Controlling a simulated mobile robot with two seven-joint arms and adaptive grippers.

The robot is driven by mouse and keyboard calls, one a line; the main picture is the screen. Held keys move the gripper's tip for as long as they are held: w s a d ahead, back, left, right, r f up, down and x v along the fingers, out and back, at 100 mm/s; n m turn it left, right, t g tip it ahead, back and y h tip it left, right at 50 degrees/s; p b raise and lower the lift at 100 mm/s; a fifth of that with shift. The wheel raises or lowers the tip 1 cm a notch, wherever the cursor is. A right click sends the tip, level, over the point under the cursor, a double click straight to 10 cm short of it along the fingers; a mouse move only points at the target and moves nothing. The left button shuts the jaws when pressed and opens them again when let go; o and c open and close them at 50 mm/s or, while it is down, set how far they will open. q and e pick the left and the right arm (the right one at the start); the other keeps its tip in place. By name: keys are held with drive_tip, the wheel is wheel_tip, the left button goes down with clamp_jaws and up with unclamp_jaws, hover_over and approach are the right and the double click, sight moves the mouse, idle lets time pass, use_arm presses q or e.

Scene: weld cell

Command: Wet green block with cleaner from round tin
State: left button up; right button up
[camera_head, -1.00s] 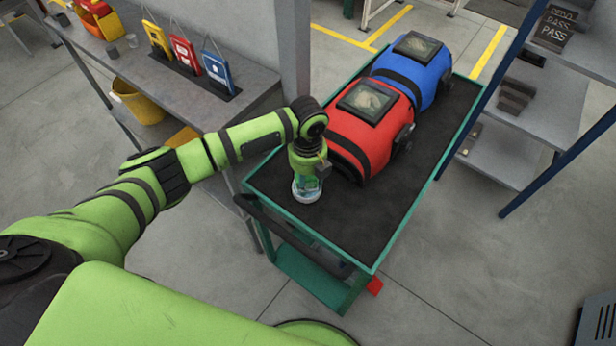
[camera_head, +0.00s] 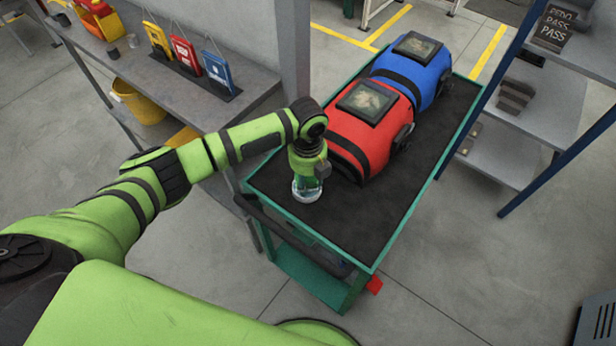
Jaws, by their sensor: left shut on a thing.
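The round tin (camera_head: 306,198) stands on the black top of the green-framed cart, near its left end. It shows as a pale, shiny rim. My left gripper (camera_head: 307,181) points down over the tin, with its tips at the tin's mouth. It is shut on a small green block, of which only a bit shows between the fingers. Whether the block touches the cleaner inside is hidden. My right gripper is not in view.
A red welder (camera_head: 371,135) and a blue welder (camera_head: 420,70) stand on the cart (camera_head: 377,225), right of and behind my gripper. A grey bench (camera_head: 250,98) with tags is at left, a shelf unit (camera_head: 550,110) at right. The cart's near right top is bare.

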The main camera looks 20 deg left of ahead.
use_arm(q)
drive_tip(key=shift+r+p, duration=3.4)
drive_tip(key=shift+r, duration=0.1)
drive_tip(key=shift+f, duration=0.1)
